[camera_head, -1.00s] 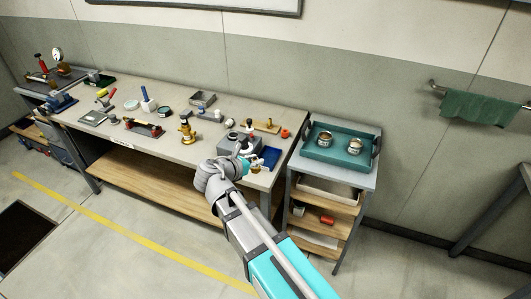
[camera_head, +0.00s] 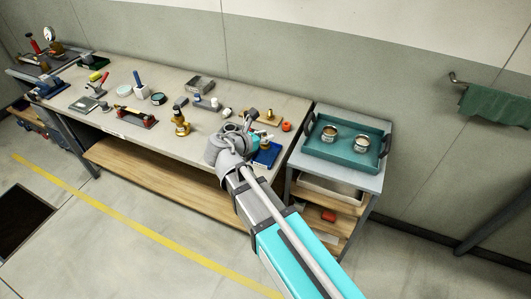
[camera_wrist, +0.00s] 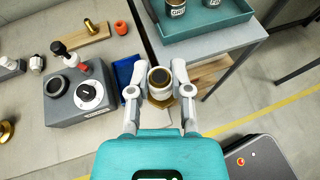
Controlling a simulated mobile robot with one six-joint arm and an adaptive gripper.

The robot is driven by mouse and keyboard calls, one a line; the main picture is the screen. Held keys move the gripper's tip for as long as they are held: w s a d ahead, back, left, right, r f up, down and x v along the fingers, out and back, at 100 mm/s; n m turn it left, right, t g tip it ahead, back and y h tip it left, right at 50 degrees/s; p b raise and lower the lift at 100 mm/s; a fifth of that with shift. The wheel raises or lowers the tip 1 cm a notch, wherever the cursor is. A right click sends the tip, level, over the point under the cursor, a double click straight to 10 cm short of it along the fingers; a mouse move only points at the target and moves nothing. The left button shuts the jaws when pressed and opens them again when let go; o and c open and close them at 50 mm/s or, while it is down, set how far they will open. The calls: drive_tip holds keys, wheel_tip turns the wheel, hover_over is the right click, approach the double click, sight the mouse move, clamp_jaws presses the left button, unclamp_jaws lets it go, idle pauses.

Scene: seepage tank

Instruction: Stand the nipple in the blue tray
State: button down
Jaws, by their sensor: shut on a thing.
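My gripper (camera_wrist: 160,92) is shut on the nipple (camera_wrist: 160,76), a short brass-coloured tube with a dark open top and a pale rim, seen from above between the fingers in the wrist view. The blue tray (camera_wrist: 124,72) shows beside and partly behind the left finger, below the nipple's level. In the head view the blue tray (camera_head: 269,153) lies at the bench's right front corner, and my wrist and gripper hide its left part. The nipple cannot be made out clearly in the head view.
A grey box with a dial (camera_wrist: 82,98) stands left of the blue tray. A wooden block with a brass peg (camera_wrist: 83,40) and an orange cap (camera_wrist: 120,28) lie behind. A teal tray (camera_head: 312,147) with two tins stands on the cart to the right.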

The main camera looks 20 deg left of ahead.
drive_tip(key=shift+s+a, duration=0.15)
drive_tip(key=w+a+f+b, duration=0.2)
drive_tip(key=a+f+b, duration=0.4)
drive_tip(key=a, duration=0.5)
drive_tip(key=shift+a+m+h, duration=0.25)
drive_tip(key=shift+m+h, duration=0.15)
drive_tip(key=w+d+f+b, duration=0.2)
drive_tip(key=w+f+b, duration=0.1)
drive_tip(key=w+d+f+b, duration=0.3)
drive_tip(key=w, duration=0.1)
drive_tip(key=w+d+f+b, duration=0.2)
drive_tip(key=w+f+b, duration=0.1)
drive_tip(key=w, duration=0.1)
drive_tip(key=shift+d, duration=0.25)
drive_tip(key=shift+r, duration=0.1)
idle(0.3)
